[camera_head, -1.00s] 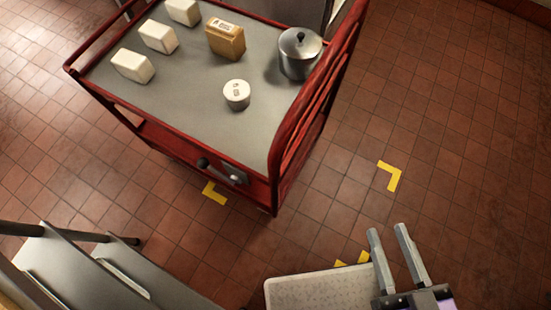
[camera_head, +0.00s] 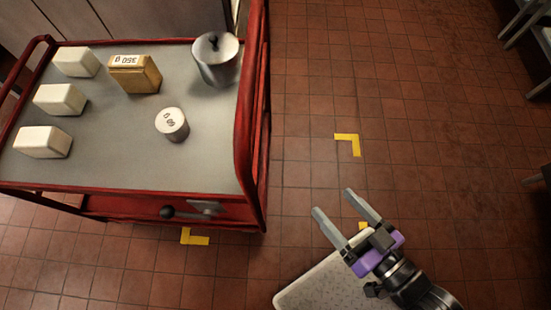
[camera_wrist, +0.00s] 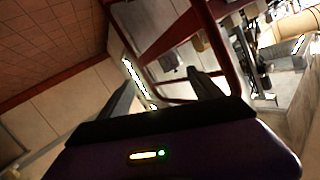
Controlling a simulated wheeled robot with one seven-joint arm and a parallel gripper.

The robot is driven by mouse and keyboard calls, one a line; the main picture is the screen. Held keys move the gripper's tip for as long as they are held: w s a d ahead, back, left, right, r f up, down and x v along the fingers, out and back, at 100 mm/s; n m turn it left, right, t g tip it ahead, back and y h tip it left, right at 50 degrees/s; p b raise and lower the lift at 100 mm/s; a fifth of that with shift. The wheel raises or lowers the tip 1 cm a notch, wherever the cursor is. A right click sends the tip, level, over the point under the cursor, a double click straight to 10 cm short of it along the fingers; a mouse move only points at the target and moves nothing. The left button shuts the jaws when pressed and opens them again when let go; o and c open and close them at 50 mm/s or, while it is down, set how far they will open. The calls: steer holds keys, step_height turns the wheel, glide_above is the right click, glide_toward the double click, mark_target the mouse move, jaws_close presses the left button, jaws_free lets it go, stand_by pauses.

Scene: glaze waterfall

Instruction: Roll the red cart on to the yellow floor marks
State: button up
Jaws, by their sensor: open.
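The red cart (camera_head: 130,207) stands at the left of the head view, its grey top loaded. A lever with a dark knob (camera_head: 168,212) is on its near side. Yellow floor marks show as a corner (camera_head: 350,141) right of the cart, a corner (camera_head: 193,238) at its near edge, and a small piece (camera_head: 362,226) partly hidden behind my gripper. My gripper (camera_head: 333,207) is open and empty, right of the cart and apart from it. In the wrist view, red bars (camera_wrist: 222,40) show beyond the fingers.
On the cart stand a lidded metal pot (camera_head: 215,62), a tan box (camera_head: 134,76), a white-topped tin (camera_head: 172,123) and white blocks (camera_head: 60,101). A speckled pale surface (camera_head: 318,285) lies below my gripper. Tiled floor (camera_head: 430,150) at right is clear; metal legs (camera_head: 520,22) stand top right.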

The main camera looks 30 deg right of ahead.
steer(key=w+f+m+b, duration=0.2)
steer(key=w+f+b, duration=0.15)
steer(key=f, duration=0.65)
steer(key=w+f+m+t+b, duration=0.1)
steer(key=w+f+m+b, duration=0.3)
steer(key=f, duration=0.5)
steer(key=w+f+m+b, duration=0.15)
steer(key=f+b, duration=0.35)
steer(key=f, duration=0.5)
steer(key=m+t+y+b, duration=0.1)
steer(key=m+b, duration=0.6)
steer(key=b, duration=0.4)
glide_toward(264, 178)
steer(key=shift+n, duration=0.25)
steer(key=w+f, duration=0.3)
steer(key=shift+d, duration=0.15)
steer(key=shift+w, duration=0.15)
steer(key=shift+w+a+b, duration=0.1)
steer(key=shift+w+b, duration=0.3)
steer(key=shift+w, duration=1.5)
steer(key=shift+w+a+b, duration=0.15)
steer(key=shift+w+b, duration=0.2)
steer(key=shift+w, duration=1.55)
jaws_close()
